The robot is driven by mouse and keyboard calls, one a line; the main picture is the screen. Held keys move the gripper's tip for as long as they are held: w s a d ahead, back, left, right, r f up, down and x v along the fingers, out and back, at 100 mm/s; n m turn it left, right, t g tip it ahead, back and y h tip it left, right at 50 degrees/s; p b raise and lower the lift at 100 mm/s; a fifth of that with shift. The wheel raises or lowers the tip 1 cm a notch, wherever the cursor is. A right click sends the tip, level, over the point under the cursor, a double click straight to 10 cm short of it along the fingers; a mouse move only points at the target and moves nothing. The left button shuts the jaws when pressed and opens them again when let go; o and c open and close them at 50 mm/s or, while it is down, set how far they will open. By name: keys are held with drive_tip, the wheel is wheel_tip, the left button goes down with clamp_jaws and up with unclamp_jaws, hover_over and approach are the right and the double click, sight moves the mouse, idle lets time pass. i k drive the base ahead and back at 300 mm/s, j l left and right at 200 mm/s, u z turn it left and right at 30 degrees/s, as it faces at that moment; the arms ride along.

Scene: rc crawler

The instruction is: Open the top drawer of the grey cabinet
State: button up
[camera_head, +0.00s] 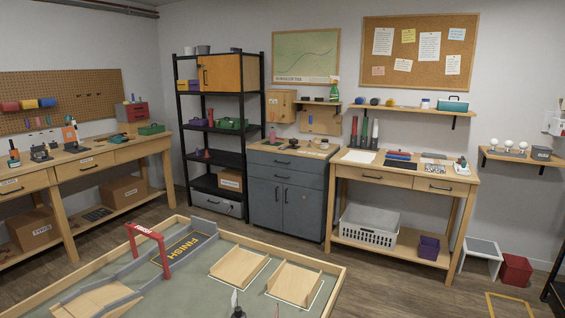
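The grey cabinet (307,226) stands against the back wall, between the black shelf rack and a wooden workbench. It has a wooden top. Its top drawer (300,168) is the front just under that top, with a dark horizontal handle (281,162), and looks shut. A second drawer front (300,184) with its own handle (281,176) lies below it. Two doors with upright handles fill the lower part and look shut. My gripper is not in view.
A low wooden-walled track table (337,281) with ramps and a red finish arch (146,241) fills the foreground, in front of the cabinet. Some wooden floor (375,280) is clear to its right. The black rack (184,140) flanks the cabinet's left, the workbench (395,183) its right.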

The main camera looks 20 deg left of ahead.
sight(294, 162)
drive_tip(key=i+l+z, duration=0.2)
drive_tip(key=i, duration=0.25)
drive_tip(key=i+z, duration=0.25)
drive_tip(key=i, duration=0.15)
drive_tip(key=i+u, duration=0.1)
drive_tip(key=i, duration=0.6)
drive_tip(key=i+l+u, duration=0.1)
drive_tip(key=i, duration=0.6)
drive_tip(key=i+l+u, duration=0.1)
drive_tip(key=i+l, duration=0.2)
drive_tip(key=i, duration=0.35)
drive_tip(key=i+j+u, duration=0.2)
drive_tip(key=i+u, duration=0.55)
drive_tip(key=i, duration=0.2)
drive_tip(key=i+l+u, duration=0.1)
drive_tip(key=i+u, duration=0.25)
drive_tip(key=i+j, duration=0.3)
drive_tip(key=j, duration=0.15)
drive_tip(key=i+j, duration=0.3)
drive_tip(key=j, duration=0.15)
drive_tip(key=i+j, duration=0.3)
drive_tip(key=j, duration=0.2)
drive_tip(key=i+j, duration=0.3)
drive_tip(key=j, duration=0.15)
drive_tip(key=i+j+z, duration=0.1)
drive_tip(key=j, duration=0.45)
